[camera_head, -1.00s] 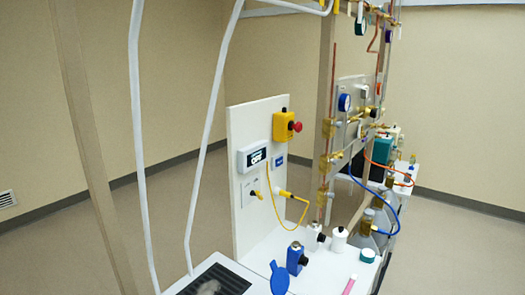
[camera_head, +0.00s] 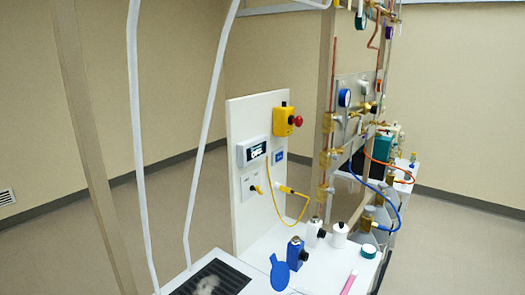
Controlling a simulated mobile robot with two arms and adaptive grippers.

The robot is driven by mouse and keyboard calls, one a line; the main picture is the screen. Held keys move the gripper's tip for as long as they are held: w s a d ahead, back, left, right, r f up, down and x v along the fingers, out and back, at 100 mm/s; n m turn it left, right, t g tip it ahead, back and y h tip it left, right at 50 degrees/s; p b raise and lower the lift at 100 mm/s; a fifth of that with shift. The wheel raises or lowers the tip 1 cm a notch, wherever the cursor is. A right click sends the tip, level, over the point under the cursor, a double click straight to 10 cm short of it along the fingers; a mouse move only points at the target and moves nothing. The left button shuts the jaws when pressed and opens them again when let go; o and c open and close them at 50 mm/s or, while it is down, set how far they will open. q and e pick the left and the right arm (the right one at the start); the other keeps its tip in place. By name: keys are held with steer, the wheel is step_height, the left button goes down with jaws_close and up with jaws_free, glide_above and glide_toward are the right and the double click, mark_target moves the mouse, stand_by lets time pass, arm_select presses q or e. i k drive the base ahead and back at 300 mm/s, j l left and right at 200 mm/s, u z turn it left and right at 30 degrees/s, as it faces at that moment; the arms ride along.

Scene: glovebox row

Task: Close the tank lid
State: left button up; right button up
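No gripper of mine shows in the head view. I cannot tell for sure which thing is the tank or its lid. A flat, round blue piece (camera_head: 279,273) with a narrow tip stands or lies near the front of the white bench. Just behind it is a small blue container (camera_head: 295,254) with a dark top. A white bottle with a dark cap (camera_head: 313,232) and a white jar (camera_head: 338,236) stand behind that. Whether the blue piece is joined to anything is too small to tell.
A black grate (camera_head: 232,275) with a pale, fuzzy patch is at the bench's left front. A white panel (camera_head: 242,210) carries a yellow box with a red button (camera_head: 287,121) and a display (camera_head: 252,150). A pink stick (camera_head: 349,282) and teal-topped jar (camera_head: 368,251) lie right.

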mark_target(280, 278)
steer(key=k+j+u, duration=0.2)
steer(key=j, duration=1.05)
steer(key=j+u, duration=0.2)
steer(key=j, duration=1.05)
